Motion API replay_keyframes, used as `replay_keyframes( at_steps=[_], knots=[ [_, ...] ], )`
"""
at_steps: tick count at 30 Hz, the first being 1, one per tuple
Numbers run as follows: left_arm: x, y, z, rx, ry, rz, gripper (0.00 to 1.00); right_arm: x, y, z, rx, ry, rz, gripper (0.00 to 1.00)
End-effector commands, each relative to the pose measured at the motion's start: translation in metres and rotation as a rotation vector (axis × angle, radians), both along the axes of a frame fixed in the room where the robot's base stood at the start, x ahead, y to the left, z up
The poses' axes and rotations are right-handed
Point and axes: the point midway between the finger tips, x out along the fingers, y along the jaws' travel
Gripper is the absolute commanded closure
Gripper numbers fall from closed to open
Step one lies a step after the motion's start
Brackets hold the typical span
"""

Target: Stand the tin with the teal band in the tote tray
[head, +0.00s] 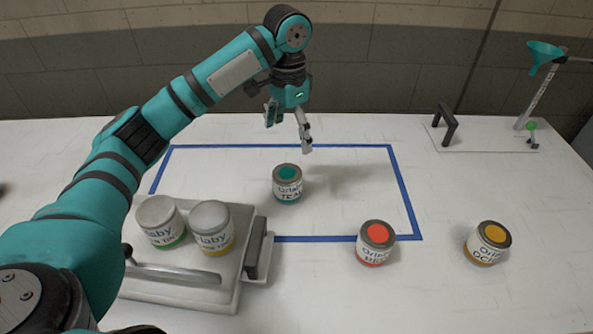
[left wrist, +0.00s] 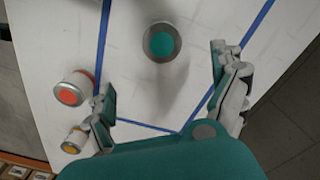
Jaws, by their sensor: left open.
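The tin with the teal band (head: 287,184) stands upright inside the blue taped rectangle on the white table. It also shows from above in the left wrist view (left wrist: 161,43), ahead of the fingers and apart from them. My left gripper (head: 289,138) is open and empty above the table, just behind and above the tin. The tote tray (head: 247,215) is at the lower left in the head view and holds two tins with grey-white lids, one with a green band and one with a yellow band. My right gripper is not in view.
An ochre-lidded tin (head: 488,243) stands further right. A plate with a black handle (head: 446,124) and a stand with a teal funnel (head: 544,55) are at the back right.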

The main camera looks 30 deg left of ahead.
Motion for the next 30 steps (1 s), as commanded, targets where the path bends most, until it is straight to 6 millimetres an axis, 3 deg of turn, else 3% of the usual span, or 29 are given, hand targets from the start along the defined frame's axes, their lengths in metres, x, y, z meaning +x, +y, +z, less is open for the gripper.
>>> replay_keyframes(
  at_steps=[9,15,23,30],
  knots=[
    [-0.001,0.001,-0.065,0.002,0.006,0.001,0.05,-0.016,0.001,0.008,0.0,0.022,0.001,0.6],
    [-0.001,0.001,-0.102,0.002,0.004,0.001,0.05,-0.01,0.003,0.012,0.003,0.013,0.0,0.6],
    [0.0,0.002,-0.121,0.001,0.003,0.0,0.05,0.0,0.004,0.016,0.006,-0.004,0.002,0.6],
    [0.004,0.007,-0.155,0.001,0.004,-0.001,0.05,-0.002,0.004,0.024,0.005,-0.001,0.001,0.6]
  ],
)
